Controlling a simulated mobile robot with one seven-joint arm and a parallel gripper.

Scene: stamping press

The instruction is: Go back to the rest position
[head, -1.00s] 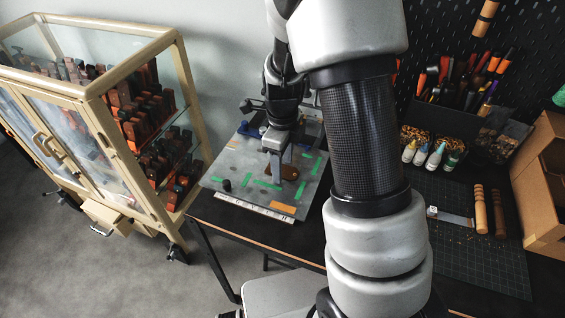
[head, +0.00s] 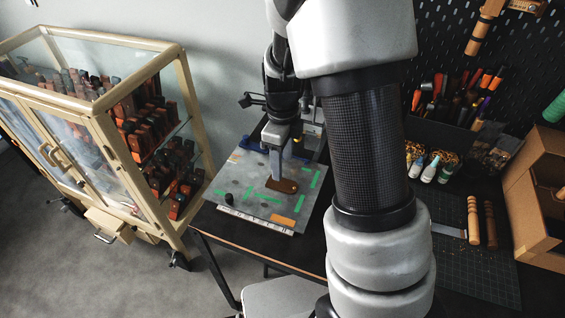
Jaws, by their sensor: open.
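My gripper (head: 276,165) hangs over the grey metal plate (head: 240,180) on the dark workbench, pointing down. Its fingers look apart from nothing visibly held. A brown leather piece (head: 284,186) with a hole lies on the plate, right beside and partly behind the fingertips. I cannot tell whether the fingers touch it. My arm covers the middle of the view and hides part of the press behind.
Green tape marks, an orange strip (head: 283,220), a small dark knob (head: 232,204) and a ruler (head: 255,219) are on the plate. A glass cabinet (head: 160,60) stands left. Bottles (head: 430,170), wooden-handled tools (head: 473,220) and a cardboard box (head: 535,215) are right.

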